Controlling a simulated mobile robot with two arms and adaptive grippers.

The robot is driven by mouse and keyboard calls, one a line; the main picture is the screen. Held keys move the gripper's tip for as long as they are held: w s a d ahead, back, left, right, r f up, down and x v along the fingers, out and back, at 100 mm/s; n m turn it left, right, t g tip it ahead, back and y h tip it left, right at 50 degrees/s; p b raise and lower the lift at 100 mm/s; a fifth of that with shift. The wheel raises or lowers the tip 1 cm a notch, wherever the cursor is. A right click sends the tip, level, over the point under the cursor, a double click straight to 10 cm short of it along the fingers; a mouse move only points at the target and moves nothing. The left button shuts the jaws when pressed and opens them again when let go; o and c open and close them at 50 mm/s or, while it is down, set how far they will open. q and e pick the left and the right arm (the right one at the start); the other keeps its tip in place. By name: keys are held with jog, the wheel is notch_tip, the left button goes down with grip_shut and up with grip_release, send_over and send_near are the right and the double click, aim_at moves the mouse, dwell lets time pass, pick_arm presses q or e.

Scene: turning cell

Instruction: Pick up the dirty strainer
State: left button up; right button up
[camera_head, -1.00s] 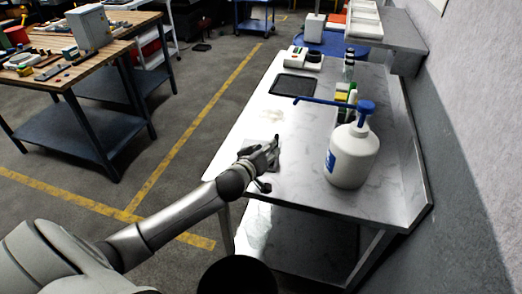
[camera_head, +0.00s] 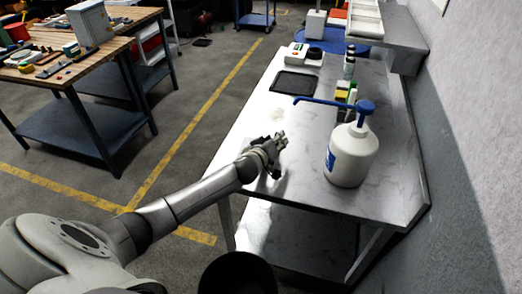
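My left gripper (camera_head: 279,147) reaches over the near left part of the white marbled worktop (camera_head: 305,150). Its fingers point away and to the right, low over the surface, with a dark shadow beside them. The fingers are small and overlap, so I cannot tell how far apart they are or whether anything is between them. I cannot make out a strainer clearly; it may be hidden by the gripper. My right gripper is not in view.
A white pump bottle (camera_head: 350,156) with a blue spout stands right of the gripper. Small bottles (camera_head: 346,98), a black tray (camera_head: 294,83) and a faint stain (camera_head: 266,113) lie beyond. A wall bounds the right side. A wooden bench (camera_head: 90,50) stands far left.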

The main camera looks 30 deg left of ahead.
pick_arm(q)
grip_shut()
jog(key=shift+r, duration=0.2)
dwell(0.5)
